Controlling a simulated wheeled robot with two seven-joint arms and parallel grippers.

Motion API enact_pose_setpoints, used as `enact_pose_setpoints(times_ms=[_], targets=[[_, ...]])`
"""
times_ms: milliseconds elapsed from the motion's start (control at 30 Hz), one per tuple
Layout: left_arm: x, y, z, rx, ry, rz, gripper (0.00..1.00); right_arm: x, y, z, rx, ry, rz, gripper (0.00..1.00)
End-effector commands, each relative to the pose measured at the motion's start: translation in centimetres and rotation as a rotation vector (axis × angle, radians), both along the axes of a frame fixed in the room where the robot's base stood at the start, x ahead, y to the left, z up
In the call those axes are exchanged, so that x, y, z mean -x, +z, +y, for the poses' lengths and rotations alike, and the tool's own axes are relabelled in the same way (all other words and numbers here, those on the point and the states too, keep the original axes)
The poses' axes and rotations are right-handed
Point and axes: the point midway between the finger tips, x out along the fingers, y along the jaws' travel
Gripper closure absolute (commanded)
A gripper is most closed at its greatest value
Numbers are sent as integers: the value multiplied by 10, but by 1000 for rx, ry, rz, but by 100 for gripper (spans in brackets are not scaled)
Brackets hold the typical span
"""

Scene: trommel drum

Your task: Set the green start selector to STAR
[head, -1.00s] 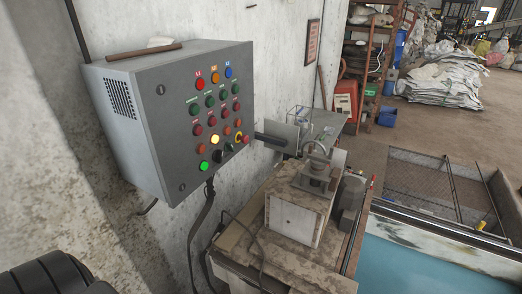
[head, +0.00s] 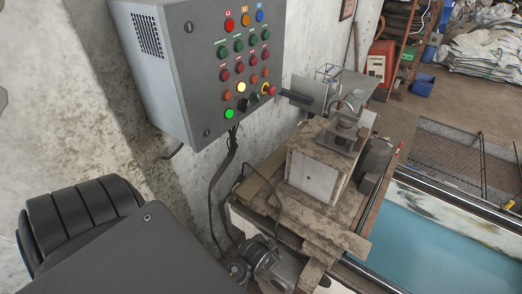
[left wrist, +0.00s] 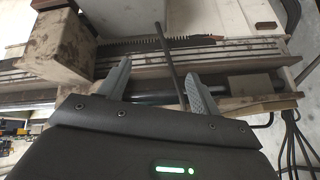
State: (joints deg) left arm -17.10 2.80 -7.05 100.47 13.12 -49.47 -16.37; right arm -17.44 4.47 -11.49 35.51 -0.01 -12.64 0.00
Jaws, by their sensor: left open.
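The grey control panel (head: 180,75) hangs on the wall in the head view, with several coloured buttons and lamps on its face. Labels are too small to read, and which control is the green start selector I cannot tell for sure. My left gripper (left wrist: 158,66) is open and empty in the left wrist view, over machinery away from the panel. My right gripper is not in view.
My dark arm fills the lower left of the head view. A dirty bench (head: 265,190) with a boxy machine (head: 314,172) stands below and right of the panel. A dark bar (head: 295,99) juts beside the panel's lower right. Cables hang below the panel.

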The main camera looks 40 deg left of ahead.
Motion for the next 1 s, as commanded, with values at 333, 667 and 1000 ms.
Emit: enact_pose_setpoints(times_ms=[333, 667, 1000], targets=[[-185, 217, 98, -485, 239, -565, 36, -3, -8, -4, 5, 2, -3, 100], [-202, 362, 151, -1189, 609, -383, 36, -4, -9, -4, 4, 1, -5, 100], [-196, 386, 150, -1327, 660, -267, 36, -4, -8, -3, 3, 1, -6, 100]])
